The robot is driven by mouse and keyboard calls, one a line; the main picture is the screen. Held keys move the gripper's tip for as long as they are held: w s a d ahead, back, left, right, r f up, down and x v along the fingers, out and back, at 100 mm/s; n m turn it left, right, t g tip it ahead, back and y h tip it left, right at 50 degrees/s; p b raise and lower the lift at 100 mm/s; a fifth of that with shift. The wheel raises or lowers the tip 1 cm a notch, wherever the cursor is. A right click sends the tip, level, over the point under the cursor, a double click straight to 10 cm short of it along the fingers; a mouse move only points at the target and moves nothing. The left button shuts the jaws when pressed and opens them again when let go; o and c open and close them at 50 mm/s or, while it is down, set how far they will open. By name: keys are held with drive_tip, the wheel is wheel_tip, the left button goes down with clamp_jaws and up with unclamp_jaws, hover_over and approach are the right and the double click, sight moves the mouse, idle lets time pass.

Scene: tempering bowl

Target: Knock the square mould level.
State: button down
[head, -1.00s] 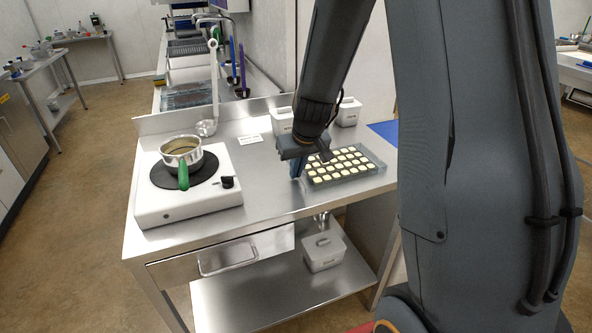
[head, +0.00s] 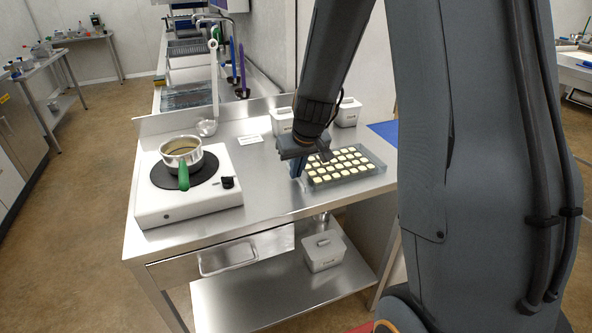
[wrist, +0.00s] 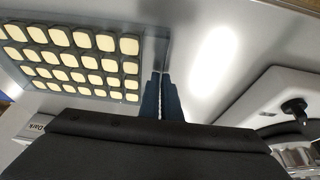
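The square mould (head: 345,180) is a clear, bluish tray with rows of cream-filled square cells. It sits near the right end of the steel worktop, and I cannot tell whether it touches the top all over. It also shows at the upper left of the wrist view (wrist: 132,88). My gripper (head: 297,170) points down at the mould's left end. In the wrist view its two blue fingers (wrist: 161,78) are close together, one on each side of the mould's edge, and look shut on it. My arm hides part of the mould's far side.
A white hotplate (head: 200,210) with a green-handled pan (head: 181,150) stands on the left of the worktop (head: 262,190). Grey lidded tubs (head: 348,112) stand behind the mould, and a blue mat (head: 383,131) lies at right. Bare steel lies between hotplate and mould.

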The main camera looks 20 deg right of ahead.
drive_tip(key=shift+r+p, duration=1.2)
drive_tip(key=shift+r, duration=0.3)
drive_tip(key=shift+w, duration=0.1)
drive_tip(key=c, duration=1.9)
unclamp_jaws()
drive_tip(key=v, duration=0.7)
drive_tip(key=shift+s+r+b, duration=0.25)
drive_tip(key=shift+r+b, duration=0.05)
drive_tip(key=shift+b, duration=0.1)
